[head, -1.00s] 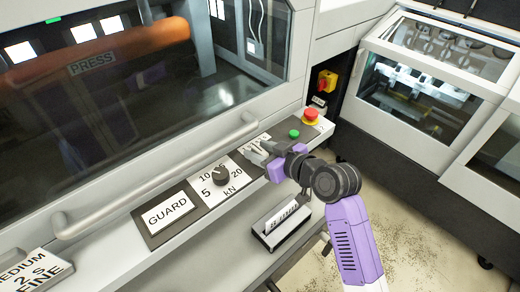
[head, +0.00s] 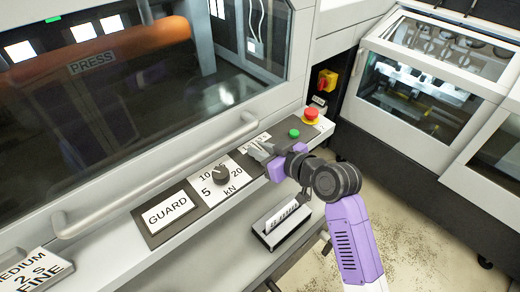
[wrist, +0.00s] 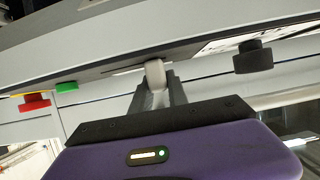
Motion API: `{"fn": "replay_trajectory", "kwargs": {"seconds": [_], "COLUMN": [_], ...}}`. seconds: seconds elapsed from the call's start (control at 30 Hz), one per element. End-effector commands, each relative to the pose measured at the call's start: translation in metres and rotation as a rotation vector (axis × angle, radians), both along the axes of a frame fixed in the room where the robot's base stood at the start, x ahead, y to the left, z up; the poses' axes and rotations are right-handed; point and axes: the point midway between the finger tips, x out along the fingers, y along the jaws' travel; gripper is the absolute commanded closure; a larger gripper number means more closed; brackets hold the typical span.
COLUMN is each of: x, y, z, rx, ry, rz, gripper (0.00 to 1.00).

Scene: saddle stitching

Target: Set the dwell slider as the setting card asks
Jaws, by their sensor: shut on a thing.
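The dwell slider has a pale grey knob (wrist: 155,74), seen in the wrist view between my fingertips. My gripper (wrist: 158,88) is shut on this knob. In the head view my gripper (head: 260,151) is at the slider's strip (head: 256,141), between the force dial and the green button. My fingers hide the knob and part of the scale there, so I cannot read the slider's position. A white card (head: 35,274) at the lower left reads "MEDIUM", "2 s", "FINE"; its edges are cut off.
The black kN dial (head: 221,175) and GUARD plate (head: 168,212) lie left of my gripper. The green button (head: 294,134) and red stop button (head: 311,116) lie right. A long handle rail (head: 160,180) runs behind. A card holder (head: 282,222) sits below.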

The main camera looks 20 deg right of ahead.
Motion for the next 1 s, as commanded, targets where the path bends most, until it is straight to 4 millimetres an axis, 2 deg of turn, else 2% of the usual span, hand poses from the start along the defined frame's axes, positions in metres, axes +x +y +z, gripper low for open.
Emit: {"fn": "replay_trajectory", "kwargs": {"seconds": [0.73,1.0], "x": [0.000,0.009], "y": [-0.001,-0.028], "z": [0.000,-0.002], "rx": [0.000,-0.002], "ry": [0.001,-0.001], "rz": [0.000,-0.001], "gripper": [1.00,1.00]}}
